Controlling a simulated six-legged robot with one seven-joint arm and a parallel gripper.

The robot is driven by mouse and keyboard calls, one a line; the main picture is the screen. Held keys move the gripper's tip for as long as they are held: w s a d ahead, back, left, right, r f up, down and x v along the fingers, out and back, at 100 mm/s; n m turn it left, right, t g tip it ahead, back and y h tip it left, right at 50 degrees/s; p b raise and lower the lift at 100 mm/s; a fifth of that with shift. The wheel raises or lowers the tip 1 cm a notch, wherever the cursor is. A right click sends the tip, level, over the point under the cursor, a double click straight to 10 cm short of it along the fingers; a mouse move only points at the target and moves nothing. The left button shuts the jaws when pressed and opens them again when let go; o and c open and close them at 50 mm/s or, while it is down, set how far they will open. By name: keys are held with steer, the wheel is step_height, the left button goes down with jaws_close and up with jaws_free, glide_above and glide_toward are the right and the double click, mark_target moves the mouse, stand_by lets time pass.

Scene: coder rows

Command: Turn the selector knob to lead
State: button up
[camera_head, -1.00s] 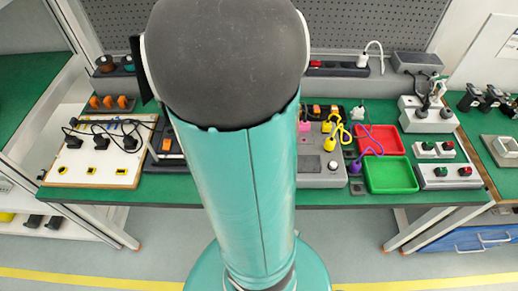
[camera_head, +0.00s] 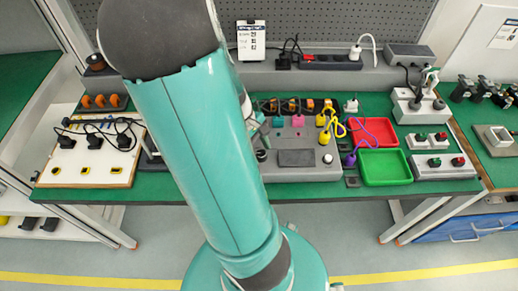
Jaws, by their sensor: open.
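A grey panel box (camera_head: 310,173) stands on the green bench, right of my arm, with a dark rectangular plate in its middle. A small round knob (camera_head: 262,155) shows at its left side, close to my arm, and another round knob (camera_head: 327,158) is at its right. I cannot tell which is the selector; no "lead" label can be read.
A white cable board (camera_head: 85,160) is at left. A power strip (camera_head: 330,62) runs along the back.

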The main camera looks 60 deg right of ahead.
steer(key=c, duration=1)
steer(key=shift+m, duration=0.4)
steer(key=m+y, duration=0.1)
steer(key=m, duration=0.1)
steer(key=shift+d+m, duration=0.15)
steer(key=shift+m, duration=0.25)
steer(key=m+y, duration=0.1)
steer(key=m, duration=0.1)
steer(key=m+t, duration=0.1)
steer(key=m, duration=0.1)
steer(key=shift+d+y, duration=0.15)
steer(key=shift+y, duration=0.25)
steer(key=m+t+y, duration=0.1)
steer(key=m, duration=0.3)
steer(key=shift+s+d+m, duration=0.1)
steer(key=shift+s+m, duration=0.05)
steer(key=shift+m, duration=0.25)
steer(key=shift+s+m+t+y, duration=0.15)
steer(key=shift+m+t, duration=0.3)
steer(key=shift+m, duration=0.45)
steer(key=shift+w+m+t+y, duration=0.15)
steer(key=shift+m+t, duration=0.3)
steer(key=shift+m, duration=0.45)
steer(key=shift+s, duration=0.1)
